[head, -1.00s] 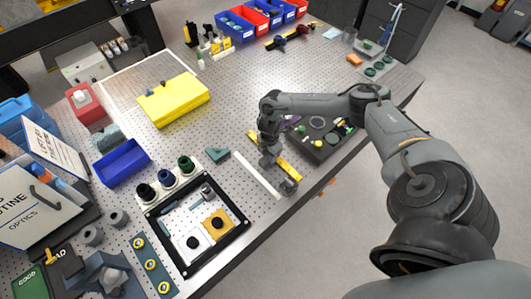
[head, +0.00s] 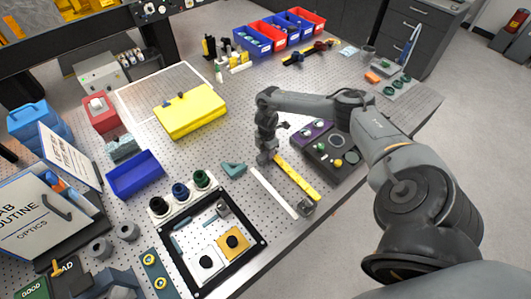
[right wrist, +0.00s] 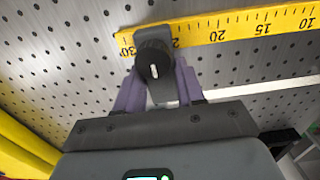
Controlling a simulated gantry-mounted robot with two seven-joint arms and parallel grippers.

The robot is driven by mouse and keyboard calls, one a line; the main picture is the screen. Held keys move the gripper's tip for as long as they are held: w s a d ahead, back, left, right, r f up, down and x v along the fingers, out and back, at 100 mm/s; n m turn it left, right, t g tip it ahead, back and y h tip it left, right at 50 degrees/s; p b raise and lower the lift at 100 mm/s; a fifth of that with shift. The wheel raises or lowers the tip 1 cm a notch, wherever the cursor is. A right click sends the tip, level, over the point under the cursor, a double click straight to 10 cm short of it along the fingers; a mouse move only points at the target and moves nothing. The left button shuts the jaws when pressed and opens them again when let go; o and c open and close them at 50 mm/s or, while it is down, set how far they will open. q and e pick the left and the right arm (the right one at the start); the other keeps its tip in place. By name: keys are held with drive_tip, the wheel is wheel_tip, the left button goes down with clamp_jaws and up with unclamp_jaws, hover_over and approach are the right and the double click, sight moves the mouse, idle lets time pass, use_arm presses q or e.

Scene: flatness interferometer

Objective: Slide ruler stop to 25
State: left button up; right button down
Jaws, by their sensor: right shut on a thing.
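The yellow ruler (head: 298,180) lies on the perforated table near its front edge. In the right wrist view the ruler (right wrist: 240,31) shows numbers falling from 30 at left to 10 at right. The dark ruler stop (right wrist: 153,58), with a round knob, sits across it between 30 and 25 and partly hides the 25. My right gripper (head: 266,160) is at the ruler's far end in the head view. In the right wrist view its purple fingers (right wrist: 155,85) are shut on the stop, one on each side. The stop is hidden in the head view. My left gripper is not in view.
A white strip (head: 274,193) lies along the ruler's left side. A grey block (head: 306,207) is at its near end. A teal piece (head: 233,169) and a black frame (head: 262,242) lie to the left.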

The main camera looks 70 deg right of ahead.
drive_tip(key=c, duration=0.7)
unclamp_jaws()
drive_tip(key=shift+r, duration=0.15)
wheel_tip(320, 180, up, 11)
drive_tip(key=shift+f, duration=0.2)
idle(0.3)
